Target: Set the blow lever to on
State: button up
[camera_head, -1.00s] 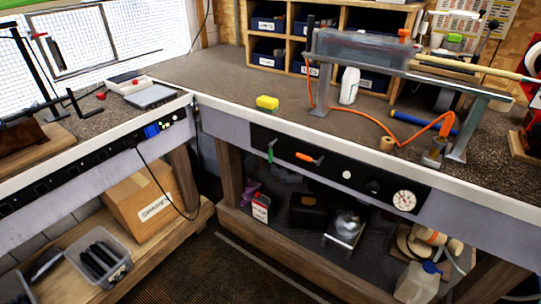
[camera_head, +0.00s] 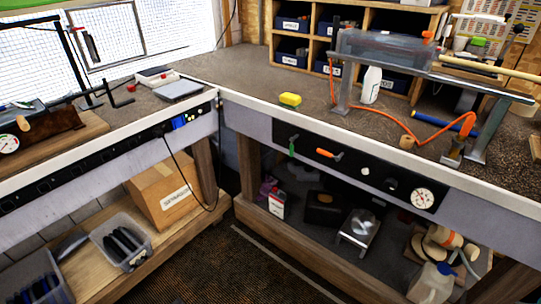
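A black control panel (camera_head: 368,175) is set in the front face of the right-hand bench. Near its left end is a lever with a green handle (camera_head: 292,147), which hangs roughly downward. To its right is a lever with an orange handle (camera_head: 325,153), which lies roughly sideways. No label is readable, so I cannot tell which one is the blow lever. A white button (camera_head: 365,171), a dark knob (camera_head: 391,184) and a round gauge (camera_head: 422,198) sit farther right. My gripper is not in view.
An orange hose (camera_head: 395,122) runs over the benchtop. A yellow sponge (camera_head: 290,99) lies near the front edge, above the levers. A bottle (camera_head: 277,203) and a metal scale-like item (camera_head: 358,228) stand on the lower shelf. The floor (camera_head: 235,270) before the benches is clear.

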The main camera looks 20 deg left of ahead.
aim_at(292, 140)
jog(key=u, duration=0.6)
jog(key=k, duration=0.8)
jog(key=u, duration=0.95)
jog(key=k, duration=0.4)
jog(key=u, duration=0.2)
jog(key=i, duration=1.05)
jog(key=z, duration=0.9)
jog(key=i, duration=1.05)
jog(key=z, duration=0.4)
